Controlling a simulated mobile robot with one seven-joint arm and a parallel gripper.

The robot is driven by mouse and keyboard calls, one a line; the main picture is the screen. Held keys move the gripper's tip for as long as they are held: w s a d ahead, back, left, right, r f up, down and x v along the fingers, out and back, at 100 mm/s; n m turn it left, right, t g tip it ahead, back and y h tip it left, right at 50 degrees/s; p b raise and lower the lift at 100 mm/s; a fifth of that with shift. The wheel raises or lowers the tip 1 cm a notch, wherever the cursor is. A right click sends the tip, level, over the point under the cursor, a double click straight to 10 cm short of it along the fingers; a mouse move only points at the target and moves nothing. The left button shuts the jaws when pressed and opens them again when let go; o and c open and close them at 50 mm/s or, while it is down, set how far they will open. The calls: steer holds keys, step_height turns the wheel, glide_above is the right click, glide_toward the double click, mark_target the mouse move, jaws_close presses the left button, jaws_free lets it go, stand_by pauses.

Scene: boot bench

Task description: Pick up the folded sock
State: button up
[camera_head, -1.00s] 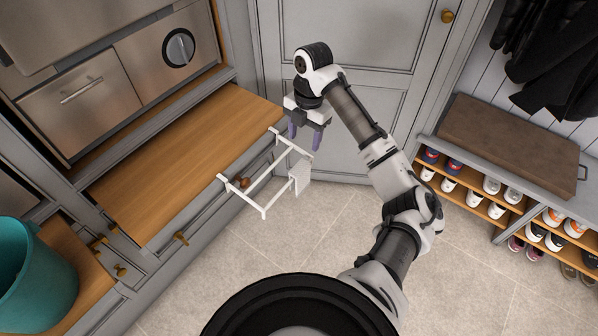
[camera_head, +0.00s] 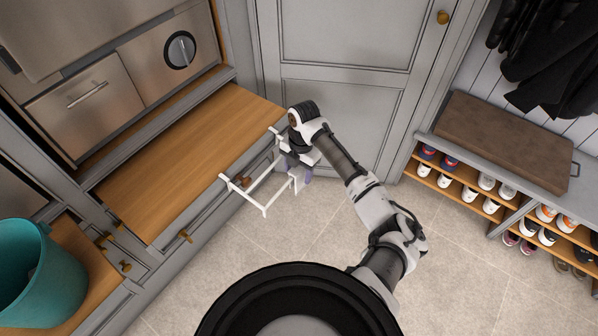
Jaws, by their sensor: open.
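My gripper (camera_head: 296,172) is open and points down at the far end of a white hanging rack (camera_head: 243,190) on the front of the wooden counter. The rack's white bars and my wrist hide part of the fingers. A small white piece (camera_head: 297,181) shows at the rack's right side, close to my fingers; I cannot tell whether it is the folded sock or part of the rack. No other folded sock can be made out.
The wooden counter (camera_head: 180,165) is clear. A teal bucket (camera_head: 40,275) stands at the lower left. A shoe bench (camera_head: 510,150) with several shoes below is at the right. A grey door (camera_head: 340,60) stands behind my arm. The tiled floor (camera_head: 470,270) is open.

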steer(key=shift+f, duration=0.25)
steer(key=shift+r, duration=0.1)
steer(key=c, duration=1.1)
steer(key=shift+o, duration=0.2)
step_height(320, 180, up, 20)
steer(key=b, duration=0.3)
steer(key=shift+s, duration=0.1)
